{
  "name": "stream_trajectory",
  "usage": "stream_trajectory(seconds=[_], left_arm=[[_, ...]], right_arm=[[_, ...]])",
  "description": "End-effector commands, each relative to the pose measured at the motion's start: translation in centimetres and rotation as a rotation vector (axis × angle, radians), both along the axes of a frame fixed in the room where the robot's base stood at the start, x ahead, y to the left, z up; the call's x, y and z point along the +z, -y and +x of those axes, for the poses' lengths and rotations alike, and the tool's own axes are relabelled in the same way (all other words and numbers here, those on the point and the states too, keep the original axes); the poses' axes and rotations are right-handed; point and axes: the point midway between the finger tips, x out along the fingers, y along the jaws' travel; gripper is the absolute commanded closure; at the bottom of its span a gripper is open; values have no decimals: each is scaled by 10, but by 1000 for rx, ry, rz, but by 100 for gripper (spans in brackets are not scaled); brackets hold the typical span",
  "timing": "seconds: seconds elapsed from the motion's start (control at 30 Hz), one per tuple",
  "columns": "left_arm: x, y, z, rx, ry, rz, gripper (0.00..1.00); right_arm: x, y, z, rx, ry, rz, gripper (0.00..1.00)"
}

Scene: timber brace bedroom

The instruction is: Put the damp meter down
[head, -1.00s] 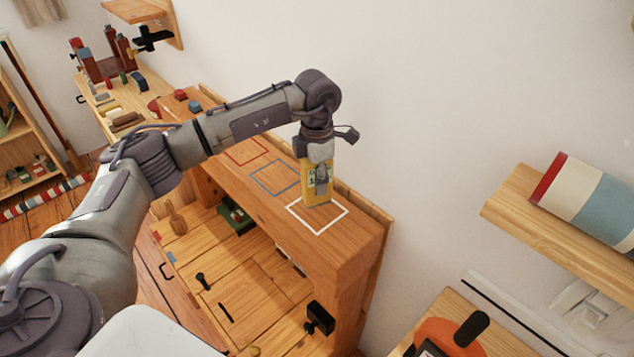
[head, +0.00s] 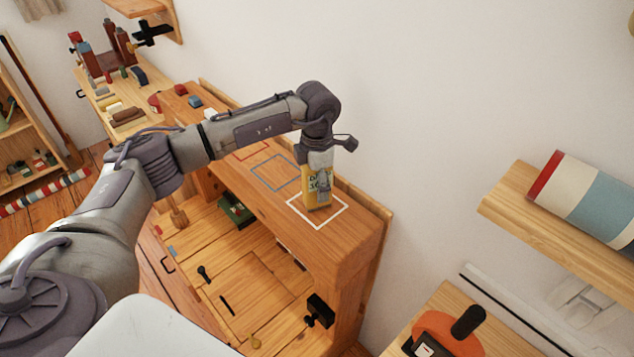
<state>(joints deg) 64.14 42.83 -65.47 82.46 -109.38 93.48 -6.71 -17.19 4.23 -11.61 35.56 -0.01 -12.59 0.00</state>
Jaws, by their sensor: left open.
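The damp meter (head: 311,197) is a small yellow block-shaped device with dark lettering. In the head view it stands upright inside the white square outline (head: 330,221) on top of the wooden shelf unit (head: 352,240). My left gripper (head: 319,180) is directly above and around its upper part, pointing down. The gripper's jaws are open, and its fingers hide part of the meter's front and top. My right gripper is not in view.
A blue square outline (head: 275,173) and a red one (head: 250,150) lie farther back on the same top. Small red and blue blocks stand at its far end. A wall shelf with a striped roll (head: 590,195) is at right. An orange tool (head: 445,335) lies lower right.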

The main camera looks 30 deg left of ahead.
Motion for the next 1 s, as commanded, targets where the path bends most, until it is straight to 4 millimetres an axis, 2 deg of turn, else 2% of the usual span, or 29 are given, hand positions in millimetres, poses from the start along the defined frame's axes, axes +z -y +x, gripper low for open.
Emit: stream_trajectory(seconds=[0.1, 0.17, 0.27, 0.5, 0.7, 0.83, 1.0], left_arm=[[5, 0, 0, 0, 0, 0, 34], [8, 0, 1, 0, 2, -1, 34], [22, 0, 1, 0, 5, 0, 34], [75, 0, 1, 0, 6, 0, 34], [109, 0, 1, -1, 4, -1, 34], [120, 0, 0, 0, 2, -1, 34], [124, 0, 0, 0, 0, 0, 34]], right_arm=[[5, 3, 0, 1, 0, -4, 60], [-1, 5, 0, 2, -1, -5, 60], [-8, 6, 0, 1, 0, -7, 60], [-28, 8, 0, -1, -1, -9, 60], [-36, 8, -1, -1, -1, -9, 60], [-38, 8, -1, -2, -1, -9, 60], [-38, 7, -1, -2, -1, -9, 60]])
